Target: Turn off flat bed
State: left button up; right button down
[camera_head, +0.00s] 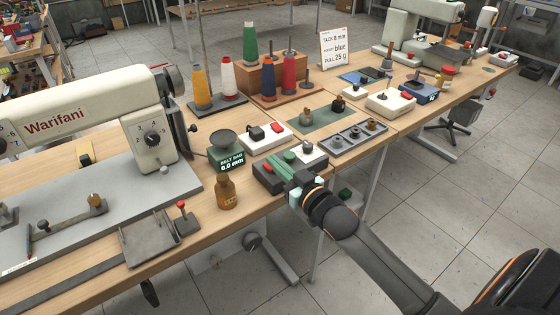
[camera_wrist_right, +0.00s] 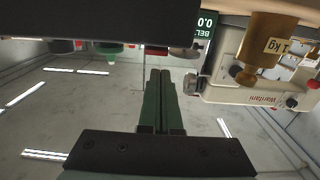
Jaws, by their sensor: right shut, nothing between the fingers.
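A cream Warifani sewing machine (camera_head: 60,118) stands at the left on a grey flat bed plate (camera_head: 110,205). A dark switch box (camera_head: 262,184) with a red button (camera_head: 268,167) sits at the table's front edge. My right gripper (camera_head: 271,158) reaches over this box from the front, its green fingers together and empty. They also show shut in the right wrist view (camera_wrist_right: 158,76). I cannot tell whether the fingers touch the box, and they hide part of its top. No label shows which switch belongs to the flat bed. My left gripper is out of view.
A brown weight bottle (camera_head: 227,194) and a green "BELT" display scale (camera_head: 226,158) stand left of the box. A white box with black and red buttons (camera_head: 265,137) is behind it. A grey tray (camera_head: 353,142) lies to the right. The floor in front is open.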

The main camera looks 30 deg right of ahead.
aim_at(279, 180)
jog(key=shift+s+f, duration=0.25)
jog(key=shift+f, duration=0.4)
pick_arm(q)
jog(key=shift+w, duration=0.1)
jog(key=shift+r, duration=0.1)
pick_arm(e)
jog(key=f+b, duration=0.1)
jog(key=b, duration=0.1)
jog(key=f+t+b, duration=0.1)
jog(key=b, duration=0.1)
jog(key=shift+s, duration=0.2)
jog(key=shift+s+f+t+b, duration=0.1)
jog(key=shift+f+t+b, duration=0.1)
jog(key=shift+t+b, duration=0.3)
jog(key=shift+r, duration=0.4)
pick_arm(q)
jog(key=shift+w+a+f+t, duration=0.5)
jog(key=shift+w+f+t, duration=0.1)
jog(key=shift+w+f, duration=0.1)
